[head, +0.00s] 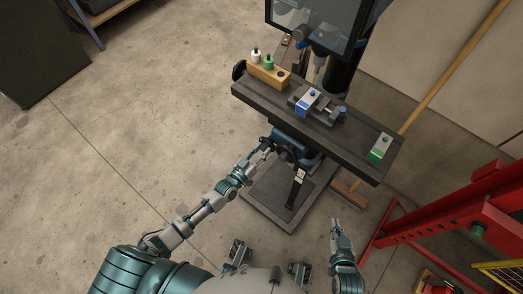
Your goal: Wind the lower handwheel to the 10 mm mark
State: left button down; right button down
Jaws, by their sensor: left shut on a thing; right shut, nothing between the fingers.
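The drilling or milling machine has a dark table (355,152). Below its front edge, a dark round part (285,154) that looks like the lower handwheel sits by the blue knee. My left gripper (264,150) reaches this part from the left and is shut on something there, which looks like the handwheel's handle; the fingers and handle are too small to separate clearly. A small pale plate (300,176) hangs below the table, right of the wheel; no mark on it is legible. My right gripper (335,224) is shut and empty, low over the floor in front of the machine.
On the table stand a wooden block (268,77) with small bottles, a vise (318,106) and a green-and-white block (380,147). Another dark wheel (239,70) is at the table's left end. The left floor is clear.

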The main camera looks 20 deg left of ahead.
pick_arm(q)
jog(key=c, duration=0.8)
grip_release()
jog(key=shift+s+a, duration=0.1)
jog(key=shift+s, duration=0.05)
jog(key=v, duration=1.1)
jog(key=shift+s+a, duration=0.15)
jog(key=shift+s, duration=0.2)
